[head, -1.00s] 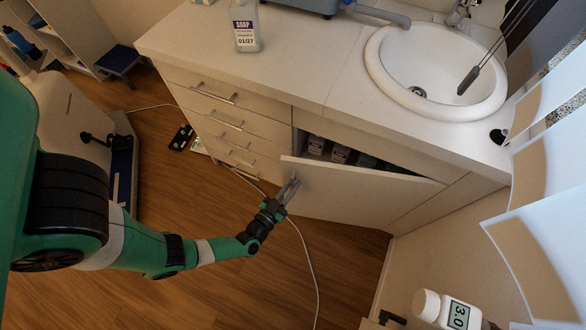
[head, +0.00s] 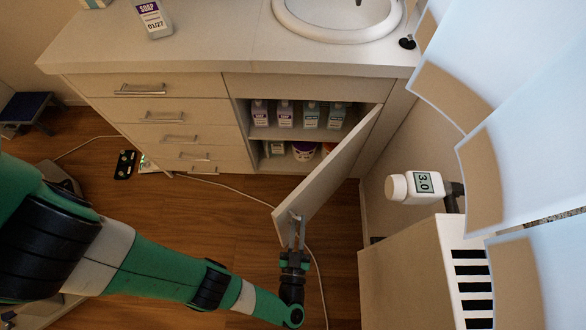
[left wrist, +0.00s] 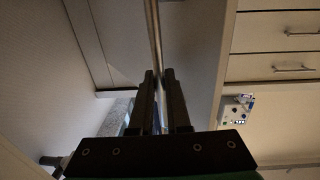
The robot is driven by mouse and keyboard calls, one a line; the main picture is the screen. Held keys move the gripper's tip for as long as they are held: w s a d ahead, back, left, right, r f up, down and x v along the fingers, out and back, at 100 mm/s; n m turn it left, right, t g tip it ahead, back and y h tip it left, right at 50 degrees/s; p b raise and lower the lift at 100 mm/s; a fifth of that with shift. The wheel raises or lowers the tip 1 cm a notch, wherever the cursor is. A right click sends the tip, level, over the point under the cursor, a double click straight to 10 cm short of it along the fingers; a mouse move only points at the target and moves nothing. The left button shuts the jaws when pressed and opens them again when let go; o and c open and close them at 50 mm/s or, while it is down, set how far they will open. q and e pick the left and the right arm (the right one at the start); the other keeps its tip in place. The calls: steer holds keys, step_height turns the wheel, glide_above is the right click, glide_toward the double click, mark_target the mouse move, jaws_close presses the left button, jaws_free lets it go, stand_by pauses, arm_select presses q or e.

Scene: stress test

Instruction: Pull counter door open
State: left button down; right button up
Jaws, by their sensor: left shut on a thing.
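The counter door (head: 328,172) stands wide open in the head view, swung out from the cabinet under the sink. My left gripper (head: 296,232) is at the door's free edge, low on the door, and is shut on its handle. In the left wrist view the gripper's two dark fingers (left wrist: 162,92) are close together, with the long metal handle bar (left wrist: 154,35) running up from between them. The exact grip on the bar is hard to see in the dark. My right gripper is in neither view.
Inside the cabinet (head: 262,132), several bottles (head: 285,114) stand on a shelf, with containers below. Drawers (head: 160,115) are to the left. A cable (head: 235,187) lies on the floor.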

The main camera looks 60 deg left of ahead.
arm_select(q)
steer(key=shift+w+d, duration=0.35)
steer(key=shift+d, duration=0.35)
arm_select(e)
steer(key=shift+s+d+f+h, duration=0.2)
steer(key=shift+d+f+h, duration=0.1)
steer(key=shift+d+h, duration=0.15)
arm_select(q)
steer(key=c, duration=0.9)
jaws_free()
steer(key=shift+w, duration=0.1)
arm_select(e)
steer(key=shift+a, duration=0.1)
arm_select(q)
steer(key=shift+b+v, duration=1)
steer(key=shift+v, duration=4.8)
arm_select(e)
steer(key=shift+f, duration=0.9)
